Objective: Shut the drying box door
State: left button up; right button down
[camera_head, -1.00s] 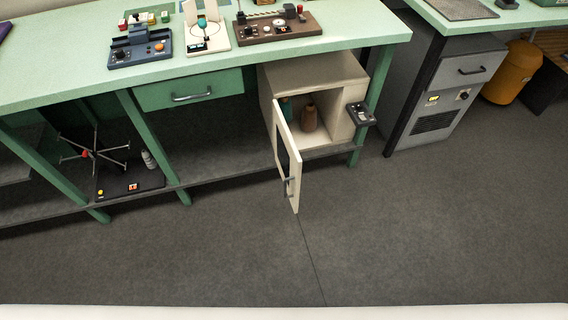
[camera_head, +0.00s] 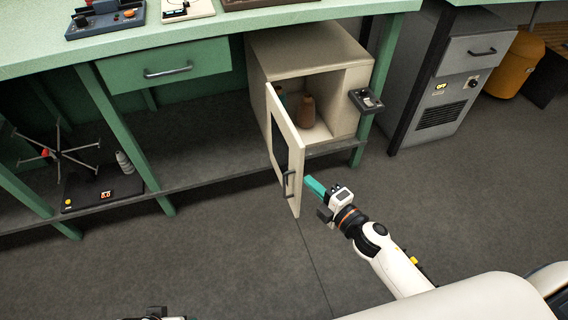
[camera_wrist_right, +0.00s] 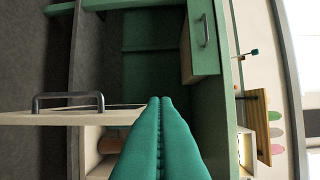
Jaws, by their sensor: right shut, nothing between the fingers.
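The cream drying box (camera_head: 310,55) stands on the shelf under the green bench. Its door (camera_head: 296,160), with a dark window and a grey handle (camera_head: 287,183), stands wide open, swung out over the floor. My right gripper (camera_head: 314,186) has teal fingers, shut and empty, just right of the door's outer edge. In the right wrist view the shut fingers (camera_wrist_right: 160,102) overlap the end of the door (camera_wrist_right: 70,118), seen edge-on with its handle (camera_wrist_right: 68,98); I cannot tell whether they touch. A dark piece, perhaps my left gripper (camera_head: 157,313), barely shows at the bottom edge.
Brown bottle (camera_head: 306,112) stands inside the box. A small dark tray (camera_head: 367,100) is fixed at the bench leg, right of the opening. A green drawer (camera_head: 165,70) is left of the box. A grey cabinet (camera_head: 440,100) stands at right. The floor before the door is clear.

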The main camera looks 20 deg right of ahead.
aim_at(300, 154)
jog(key=shift+n+y, duration=0.4)
jog(key=shift+n, duration=0.1)
jog(key=w, duration=0.3)
jog(key=w+a, duration=0.1)
jog(key=w, duration=0.2)
jog(key=w+r, duration=0.1)
jog(key=w, duration=0.2)
jog(key=shift+w+a+b, duration=0.15)
jog(key=shift+w+b, duration=0.15)
jog(key=shift+b, duration=0.05)
pick_arm(q)
jog(key=v, duration=0.4)
jog(key=shift+w+a+r, duration=0.1)
jog(key=shift+w+r, duration=0.1)
jog(key=shift+w, duration=0.1)
pick_arm(e)
jog(key=shift+d+r, duration=0.1)
jog(key=shift+d, duration=0.2)
pick_arm(q)
jog(key=shift+s+f, duration=0.15)
pick_arm(e)
jog(key=shift+d, duration=0.15)
